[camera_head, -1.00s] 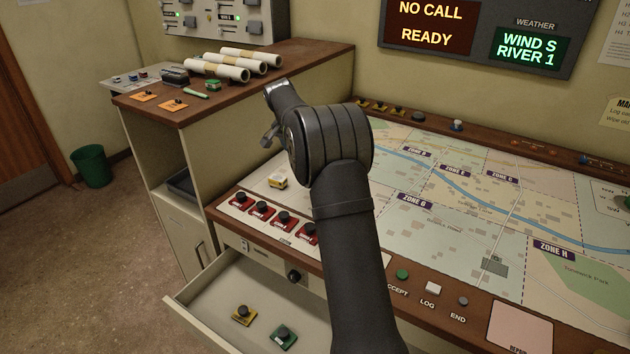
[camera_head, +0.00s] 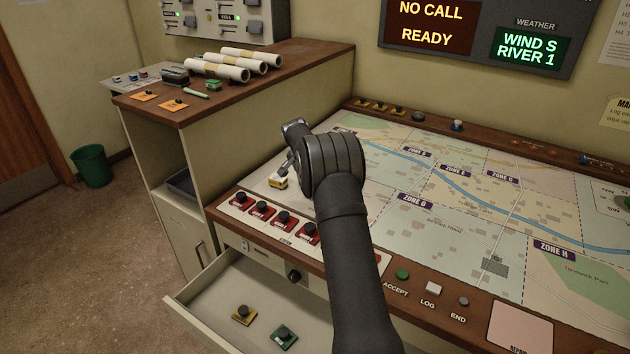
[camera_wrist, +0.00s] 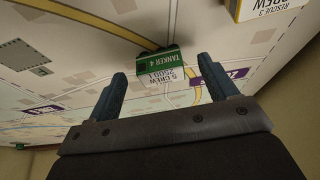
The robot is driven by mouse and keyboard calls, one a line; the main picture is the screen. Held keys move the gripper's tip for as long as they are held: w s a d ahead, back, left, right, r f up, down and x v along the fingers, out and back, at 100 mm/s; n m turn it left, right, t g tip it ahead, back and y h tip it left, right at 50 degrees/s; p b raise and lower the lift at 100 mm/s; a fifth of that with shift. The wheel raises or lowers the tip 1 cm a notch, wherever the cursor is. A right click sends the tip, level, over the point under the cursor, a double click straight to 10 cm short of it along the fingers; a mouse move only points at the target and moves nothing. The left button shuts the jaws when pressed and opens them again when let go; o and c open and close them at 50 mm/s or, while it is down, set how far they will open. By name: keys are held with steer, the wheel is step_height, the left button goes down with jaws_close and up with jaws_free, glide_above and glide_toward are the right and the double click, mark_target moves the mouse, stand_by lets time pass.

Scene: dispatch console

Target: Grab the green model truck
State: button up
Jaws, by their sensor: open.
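In the wrist view a green model truck (camera_wrist: 158,63) marked TANKER 4, with a white lettered face, shows on the map. My gripper (camera_wrist: 162,69) is open, its two blue-grey fingers on either side of the truck in the picture. The fingers appear apart from it, and nothing is held. How deep the truck sits between the tips cannot be told. In the head view my gripper (camera_head: 288,160) is over the left end of the map desk, largely behind my wrist, and the truck there is hidden.
A yellow-and-white model truck (camera_head: 278,182) stands close by on the desk; a yellow RESCUE 3 piece (camera_wrist: 262,9) shows in the wrist view. A small green vehicle (camera_head: 213,85) and paper rolls (camera_head: 215,68) lie on the cabinet. The drawer (camera_head: 215,300) is open.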

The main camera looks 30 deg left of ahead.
steer(key=x, duration=0.3)
steer(key=shift+r, duration=0.1)
steer(key=c, duration=1.1)
steer(key=shift+o, duration=0.2)
